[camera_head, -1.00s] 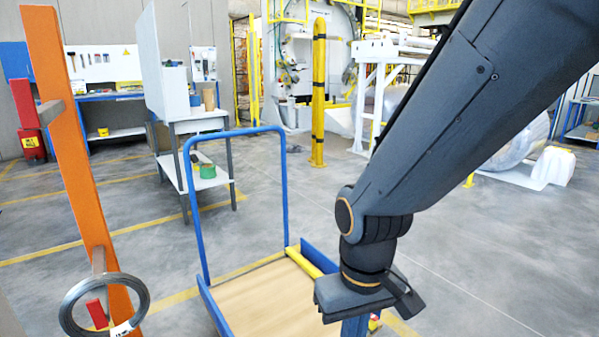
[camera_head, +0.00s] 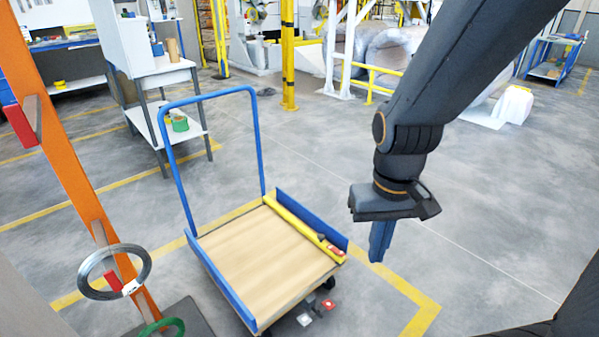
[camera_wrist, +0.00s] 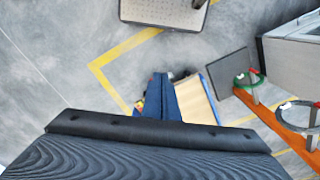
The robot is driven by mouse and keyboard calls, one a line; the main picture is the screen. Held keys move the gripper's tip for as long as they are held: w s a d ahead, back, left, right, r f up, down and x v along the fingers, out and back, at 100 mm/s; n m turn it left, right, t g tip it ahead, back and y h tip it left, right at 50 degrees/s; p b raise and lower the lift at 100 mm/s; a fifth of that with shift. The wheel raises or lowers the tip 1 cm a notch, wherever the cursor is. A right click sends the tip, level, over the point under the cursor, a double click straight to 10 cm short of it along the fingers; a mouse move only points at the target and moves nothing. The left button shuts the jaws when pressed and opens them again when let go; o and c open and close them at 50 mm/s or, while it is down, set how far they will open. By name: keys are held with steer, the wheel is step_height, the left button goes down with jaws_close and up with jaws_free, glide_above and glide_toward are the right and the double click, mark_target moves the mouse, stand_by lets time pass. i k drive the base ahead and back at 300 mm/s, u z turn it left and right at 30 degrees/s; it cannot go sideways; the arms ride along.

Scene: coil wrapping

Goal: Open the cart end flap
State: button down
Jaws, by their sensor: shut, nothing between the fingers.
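The cart, with a wooden deck (camera_head: 260,250), a tall blue handle (camera_head: 165,160) and blue side walls, stands in the middle of the head view. A yellow bar (camera_head: 298,226) runs along the inside of its right blue wall (camera_head: 310,218); a red-and-white piece (camera_head: 336,250) is at the bar's near end. I cannot tell which part is the end flap. No raised wall shows at the near edge. My gripper (camera_head: 380,243) is shut and empty, pointing down to the right of the cart, apart from it in the picture. In the wrist view, the gripper's fingers (camera_wrist: 160,98) partly hide the cart (camera_wrist: 198,98).
An orange post (camera_head: 70,170) with a wire coil (camera_head: 113,271) on a peg stands at the left. A green coil (camera_head: 163,328) is below it. A grey-legged table (camera_head: 165,72) stands behind the cart. Yellow floor lines surround the cart. The floor to the right is clear.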

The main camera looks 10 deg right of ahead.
mark_target(334, 237)
steer(key=k, duration=0.55)
steer(key=z, duration=0.45)
steer(key=i, duration=1.45)
steer(key=u, duration=0.5)
